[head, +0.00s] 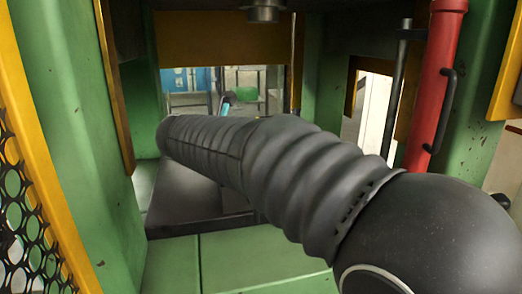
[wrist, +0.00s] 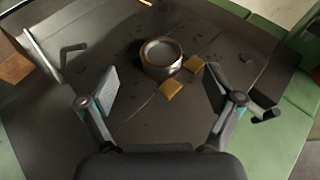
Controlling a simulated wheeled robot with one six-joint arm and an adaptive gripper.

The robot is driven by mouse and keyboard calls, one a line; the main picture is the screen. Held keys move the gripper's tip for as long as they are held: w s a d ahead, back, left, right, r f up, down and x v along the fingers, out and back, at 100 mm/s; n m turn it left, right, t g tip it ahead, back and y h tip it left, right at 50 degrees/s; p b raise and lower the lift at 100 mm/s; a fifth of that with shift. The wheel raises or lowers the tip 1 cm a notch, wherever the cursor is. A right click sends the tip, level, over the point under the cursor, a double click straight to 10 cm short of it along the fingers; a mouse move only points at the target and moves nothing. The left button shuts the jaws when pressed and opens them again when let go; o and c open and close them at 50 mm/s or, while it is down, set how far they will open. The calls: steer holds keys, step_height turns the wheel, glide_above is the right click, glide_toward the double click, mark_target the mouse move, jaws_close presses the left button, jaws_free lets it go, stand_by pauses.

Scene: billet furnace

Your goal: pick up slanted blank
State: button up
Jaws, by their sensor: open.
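The blank, a short round metal piece with a bright rim and a grey recessed top (wrist: 161,59), sits on a dark scuffed plate (wrist: 110,150). It looks slightly tilted, with its lower edge near two small yellow blocks (wrist: 171,89) (wrist: 194,64). My gripper (wrist: 160,74) is open in the wrist view, with one finger to the left of the blank and one to the right. Both fingers are apart from it. In the head view my arm hides the blank and the gripper; the dark plate (head: 180,205) shows below the arm.
Green press columns (head: 75,130) stand on both sides, with a yellow mesh guard (head: 30,190) at left and a red cylinder (head: 435,80) at right. A metal ram end (head: 263,10) hangs overhead. Dark bent handles (wrist: 73,52) (wrist: 265,108) lie near the plate's sides.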

steer(key=shift+f+b+x, duration=0.15)
steer(key=shift+b+x, duration=0.15)
steer(key=shift+x, duration=1.1)
steer(key=shift+f+b+x, duration=0.15)
steer(key=shift+b+x, duration=0.15)
steer(key=shift+x, duration=1.05)
steer(key=shift+s+a, duration=0.1)
steer(key=shift+s, duration=0.05)
steer(key=c, duration=1.6)
steer(key=shift+r, duration=0.1)
steer(key=shift+r, duration=0.1)
